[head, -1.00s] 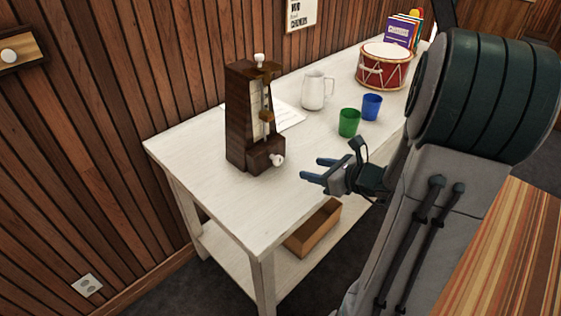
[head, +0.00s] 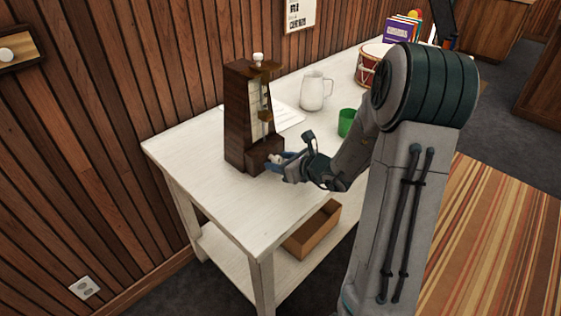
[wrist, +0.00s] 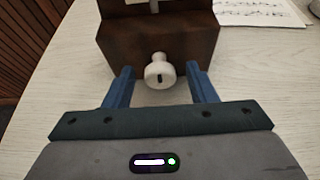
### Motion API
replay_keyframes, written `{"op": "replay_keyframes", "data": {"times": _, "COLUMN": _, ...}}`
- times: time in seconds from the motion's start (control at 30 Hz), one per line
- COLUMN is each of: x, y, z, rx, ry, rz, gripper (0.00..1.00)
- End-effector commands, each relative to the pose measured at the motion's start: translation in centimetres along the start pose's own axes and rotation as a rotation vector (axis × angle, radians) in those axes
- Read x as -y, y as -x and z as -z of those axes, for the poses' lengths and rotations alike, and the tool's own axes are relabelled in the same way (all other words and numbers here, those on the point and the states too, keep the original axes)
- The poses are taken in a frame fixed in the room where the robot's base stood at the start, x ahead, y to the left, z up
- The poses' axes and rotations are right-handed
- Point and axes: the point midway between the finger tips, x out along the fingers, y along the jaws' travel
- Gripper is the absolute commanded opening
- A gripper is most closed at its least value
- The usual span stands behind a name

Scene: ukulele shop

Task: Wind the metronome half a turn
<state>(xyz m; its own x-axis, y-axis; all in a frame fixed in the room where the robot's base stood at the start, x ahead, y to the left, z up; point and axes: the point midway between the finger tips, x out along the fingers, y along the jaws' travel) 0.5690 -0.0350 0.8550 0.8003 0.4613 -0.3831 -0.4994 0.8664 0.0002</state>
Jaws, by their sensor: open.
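The dark wooden metronome (head: 240,115) stands upright near the left end of the white table, with a pale knob on its top. Its white winding knob (wrist: 160,72) sticks out of the front of the base (wrist: 180,35) in the wrist view, with a dark slot mark standing near vertical on its face. My gripper (wrist: 158,82) is open, with one blue finger on each side of the knob. Gaps show between the fingers and the knob. In the head view my gripper (head: 273,162) is at the base and mostly hides the knob.
The white table (head: 190,150) holds a sheet of music (head: 285,117) behind the metronome, a white pitcher (head: 314,90), a green cup (head: 347,122) and a red drum (head: 369,66). A wooden box (head: 312,235) sits on the lower shelf. The table's front left is clear.

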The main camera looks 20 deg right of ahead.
Motion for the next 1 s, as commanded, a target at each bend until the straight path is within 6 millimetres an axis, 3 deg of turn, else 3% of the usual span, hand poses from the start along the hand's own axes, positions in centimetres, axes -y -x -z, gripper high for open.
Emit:
{"op": "replay_keyframes", "data": {"times": 0.23, "x": -0.02, "y": -0.07, "z": -0.01, "rx": 0.000, "ry": 0.000, "rz": 0.000, "gripper": 0.51}}
{"op": "replay_keyframes", "data": {"times": 0.4, "x": -0.03, "y": -0.05, "z": -0.01, "rx": 0.000, "ry": 0.000, "rz": -0.001, "gripper": 0.08}}
{"op": "replay_keyframes", "data": {"times": 0.77, "x": 0.02, "y": 0.05, "z": -0.19, "rx": 0.000, "ry": -0.039, "rz": -0.018, "gripper": 0.08}}
{"op": "replay_keyframes", "data": {"times": 1.0, "x": 0.17, "y": 0.15, "z": -0.41, "rx": -0.001, "ry": -0.172, "rz": -0.072, "gripper": 0.08}}
